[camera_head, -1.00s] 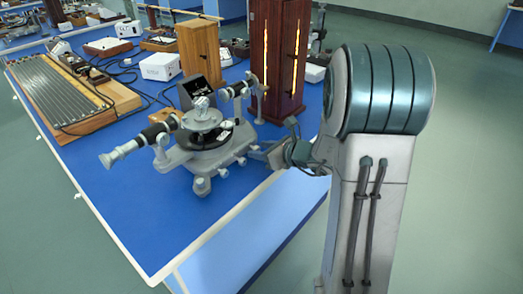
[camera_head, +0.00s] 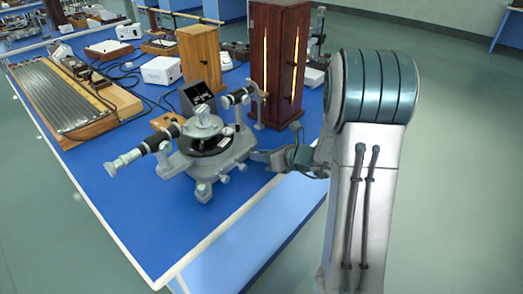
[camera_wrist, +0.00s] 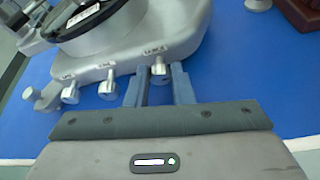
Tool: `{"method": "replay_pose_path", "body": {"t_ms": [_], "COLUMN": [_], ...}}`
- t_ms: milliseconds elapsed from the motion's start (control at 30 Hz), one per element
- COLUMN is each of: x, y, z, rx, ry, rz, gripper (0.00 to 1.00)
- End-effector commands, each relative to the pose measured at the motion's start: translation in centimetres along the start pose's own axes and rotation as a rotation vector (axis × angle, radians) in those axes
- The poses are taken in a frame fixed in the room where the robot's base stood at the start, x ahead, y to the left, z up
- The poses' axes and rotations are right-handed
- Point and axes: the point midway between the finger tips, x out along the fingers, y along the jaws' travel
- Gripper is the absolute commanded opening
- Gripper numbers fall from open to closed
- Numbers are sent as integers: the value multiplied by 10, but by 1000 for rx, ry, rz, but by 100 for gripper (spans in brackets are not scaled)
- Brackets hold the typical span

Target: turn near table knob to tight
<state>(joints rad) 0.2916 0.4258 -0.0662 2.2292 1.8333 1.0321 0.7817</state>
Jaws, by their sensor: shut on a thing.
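The spectrometer (camera_head: 190,160) stands near the front edge of the blue table, with its round stage and black-sleeved telescope tube. In the wrist view its grey base (camera_wrist: 175,35) carries a row of small silver knobs under labels too small to read. My gripper (camera_wrist: 158,78) has its two fingers on either side of the rightmost of these, the near table knob (camera_wrist: 158,68), and is shut on it. The knob's turn position cannot be told. In the head view my gripper (camera_head: 253,154) reaches the base's right side, and the knob is hidden.
Two more silver knobs, a middle one (camera_wrist: 107,87) and a left one (camera_wrist: 70,93), sit left of the gripped one. A tall dark wooden lamp housing (camera_head: 279,65) stands behind the spectrometer. A ribbed wooden board (camera_head: 60,100) lies at left. Blue tabletop in front is clear.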

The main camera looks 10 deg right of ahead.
Motion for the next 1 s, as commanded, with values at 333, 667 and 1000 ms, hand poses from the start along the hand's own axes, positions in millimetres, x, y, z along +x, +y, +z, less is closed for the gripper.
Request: {"method": "replay_pose_path", "body": {"t_ms": [333, 667, 1000], "x": [0, 0, -34], "y": [-1, -1, -2], "z": [-1, 0, 1], "rx": [32, 30, 31], "ry": [0, 0, -2], "rz": [13, 12, 7], "gripper": [0, 43, 43]}}
